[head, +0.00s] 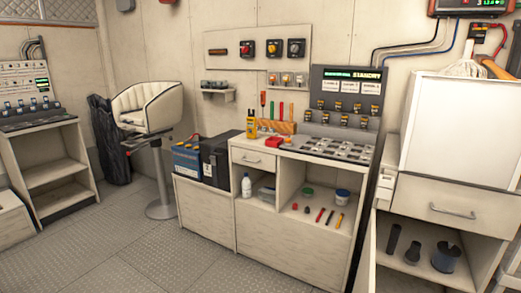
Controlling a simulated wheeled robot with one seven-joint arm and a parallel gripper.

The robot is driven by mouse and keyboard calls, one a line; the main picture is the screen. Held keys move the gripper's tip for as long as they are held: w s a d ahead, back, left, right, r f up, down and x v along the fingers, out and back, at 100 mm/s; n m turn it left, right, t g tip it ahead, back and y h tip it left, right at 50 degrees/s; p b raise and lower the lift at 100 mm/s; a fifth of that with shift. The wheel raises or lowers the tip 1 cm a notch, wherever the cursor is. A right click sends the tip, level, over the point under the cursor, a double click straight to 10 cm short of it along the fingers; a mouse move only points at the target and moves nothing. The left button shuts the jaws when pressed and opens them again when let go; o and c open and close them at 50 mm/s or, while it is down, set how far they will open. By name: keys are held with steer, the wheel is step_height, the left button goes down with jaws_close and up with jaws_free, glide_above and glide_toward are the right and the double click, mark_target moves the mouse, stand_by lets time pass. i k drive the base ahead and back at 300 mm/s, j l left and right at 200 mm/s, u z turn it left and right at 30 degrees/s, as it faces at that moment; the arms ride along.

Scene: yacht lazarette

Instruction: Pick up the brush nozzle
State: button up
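I cannot make out the brush nozzle for certain. On the open shelf under the right-hand cabinet's drawer stand a tall dark cylinder (393,238), a shorter dark piece (413,252) and a blue-grey spool-like piece (447,258). One of the dark pieces may be the brush nozzle, but they are too small to tell. My gripper and arm are not in view.
The right cabinet has a closed drawer (440,207). A middle bench (262,222) holds a switch panel, tools and small items on its shelf. A white pedestal seat (147,107) stands at the back left. The metal floor (120,245) in front is clear.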

mark_target(412, 257)
steer(key=i+l, duration=0.2)
steer(key=i, duration=0.2)
steer(key=i+l, duration=0.2)
steer(key=i, duration=0.2)
steer(key=i+l, duration=0.15)
steer(key=i, duration=0.3)
steer(key=i+l, duration=0.2)
steer(key=i, duration=0.2)
